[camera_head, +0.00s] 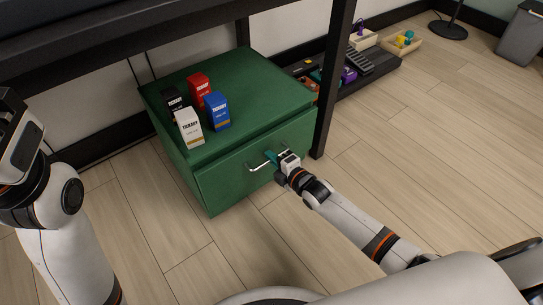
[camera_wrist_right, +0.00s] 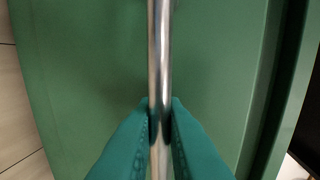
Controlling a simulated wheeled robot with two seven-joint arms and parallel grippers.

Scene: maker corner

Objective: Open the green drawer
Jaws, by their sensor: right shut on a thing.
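The green drawer (camera_head: 225,181) is the front of a low green cabinet under a dark-framed table. It looks closed or nearly so; I cannot tell whether there is a small gap. Its silver bar handle (camera_head: 257,167) runs across the front and also shows upright in the right wrist view (camera_wrist_right: 160,50). My right gripper (camera_head: 277,160) is at the handle, and its teal fingers (camera_wrist_right: 160,108) are shut on the bar from both sides. My left arm is at the left edge; its gripper (camera_head: 20,125) shows partly, with its fingers not visible.
Black, red, blue and white small boxes (camera_head: 189,130) stand on the cabinet top (camera_head: 252,75). A dark table leg (camera_head: 332,85) is close to the cabinet's right side. A low shelf with assorted items (camera_head: 370,65) lies beyond it. The wooden floor before the drawer is clear except for my arm.

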